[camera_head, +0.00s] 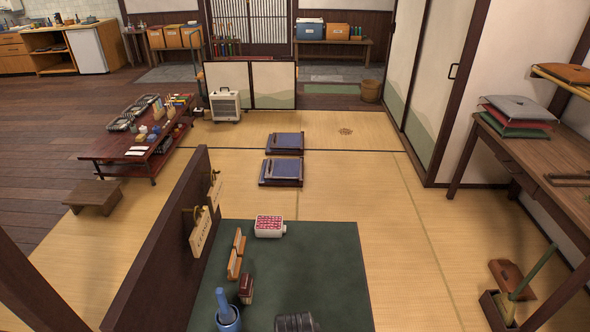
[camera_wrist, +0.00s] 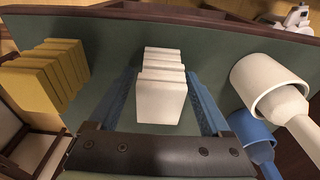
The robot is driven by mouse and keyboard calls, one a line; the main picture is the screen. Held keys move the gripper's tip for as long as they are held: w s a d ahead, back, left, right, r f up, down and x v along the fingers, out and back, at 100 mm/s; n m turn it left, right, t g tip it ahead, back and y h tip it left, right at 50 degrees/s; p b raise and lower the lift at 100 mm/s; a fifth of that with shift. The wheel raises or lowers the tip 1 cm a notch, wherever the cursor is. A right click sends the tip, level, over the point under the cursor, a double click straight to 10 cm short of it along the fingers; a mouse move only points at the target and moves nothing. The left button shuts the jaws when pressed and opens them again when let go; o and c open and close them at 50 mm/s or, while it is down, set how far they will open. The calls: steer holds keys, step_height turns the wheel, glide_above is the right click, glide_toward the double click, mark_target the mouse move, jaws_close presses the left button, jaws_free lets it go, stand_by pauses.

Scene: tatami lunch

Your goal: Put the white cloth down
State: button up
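In the wrist view, the white cloth (camera_wrist: 161,98) is a thick block of several folded layers. It lies between the two blue fingers of my gripper (camera_wrist: 161,78), with the fingertips close against its two sides, so the gripper looks shut on it. A dark green tabletop (camera_wrist: 105,38) is behind it. I cannot tell whether the cloth touches that surface. In the head view, neither the cloth nor the fingers can be made out.
In the wrist view, a yellow layered stack (camera_wrist: 48,75) is left; a white cup-like object (camera_wrist: 262,78) and a blue one (camera_wrist: 250,130) are right.

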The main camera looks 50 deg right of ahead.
steer(key=shift+f, duration=0.1)
steer(key=shift+f+b, duration=0.2)
steer(key=shift+b, duration=0.3)
steer(key=r, duration=0.4)
steer(key=a+r, duration=0.1)
steer(key=r, duration=0.3)
steer(key=s+r, duration=0.1)
steer(key=r, duration=0.4)
steer(key=shift+a+r+p, duration=0.1)
steer(key=shift+a+p, duration=0.15)
steer(key=shift+p, duration=0.15)
